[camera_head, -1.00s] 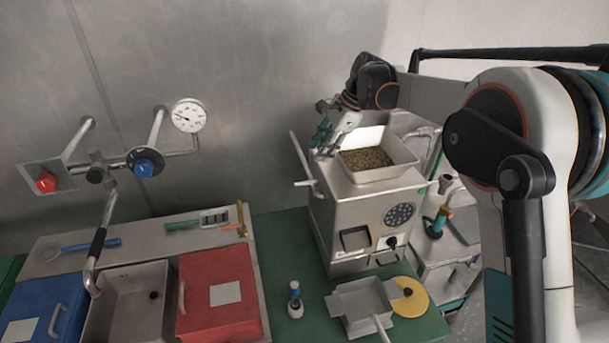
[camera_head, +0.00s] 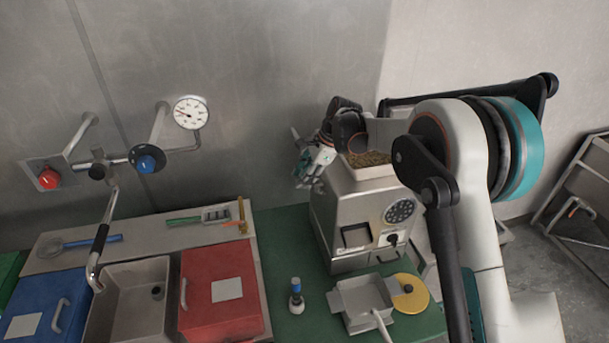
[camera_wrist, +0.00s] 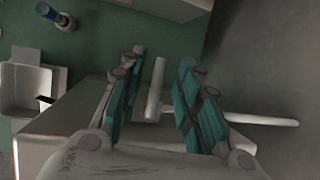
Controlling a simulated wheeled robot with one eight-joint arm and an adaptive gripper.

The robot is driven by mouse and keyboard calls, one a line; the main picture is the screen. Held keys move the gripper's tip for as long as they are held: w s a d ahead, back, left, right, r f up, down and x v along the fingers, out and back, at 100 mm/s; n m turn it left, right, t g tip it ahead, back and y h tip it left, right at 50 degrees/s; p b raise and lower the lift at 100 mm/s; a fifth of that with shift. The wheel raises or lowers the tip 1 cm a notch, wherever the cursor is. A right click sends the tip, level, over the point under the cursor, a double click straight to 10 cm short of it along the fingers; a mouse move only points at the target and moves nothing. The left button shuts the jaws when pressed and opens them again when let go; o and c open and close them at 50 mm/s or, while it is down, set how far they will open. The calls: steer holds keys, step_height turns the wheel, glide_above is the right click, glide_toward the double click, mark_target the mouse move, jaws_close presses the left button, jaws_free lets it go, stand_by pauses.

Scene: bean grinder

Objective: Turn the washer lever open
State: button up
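A pale metal lever on the left side of the grinder (camera_head: 355,217) shows in the wrist view as a short bar (camera_wrist: 155,88) joined near a longer bar (camera_wrist: 258,119). My gripper (camera_wrist: 160,85) is open, with its teal finger pads apart. The short bar appears between the fingers; I cannot tell whether they touch it. In the head view my gripper (camera_head: 308,168) is at the grinder's upper left side and hides most of the lever; one end (camera_head: 296,133) shows above it. On the wall are a red knob (camera_head: 49,178), a blue knob (camera_head: 146,163) and a faucet (camera_head: 103,235).
A hopper of beans (camera_head: 368,160) tops the grinder, partly behind my arm. A sink (camera_head: 128,300) and red lid (camera_head: 220,290) lie left.

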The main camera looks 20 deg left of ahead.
jaws_close()
steer(key=shift+s+d+n+g+h+b, duration=0.15)
steer(key=shift+s+d+n+g+b, duration=0.25)
steer(key=shift+n, duration=0.6)
steer(key=shift+s+d+n+g+h+b, duration=0.15)
steer(key=shift+n+g+b, duration=0.25)
steer(key=shift+n+b, duration=0.45)
steer(key=shift+s+d+n+g+h+b, duration=0.2)
steer(key=shift+d+n+g+b, duration=0.15)
steer(key=shift+n, duration=0.8)
jaws_free()
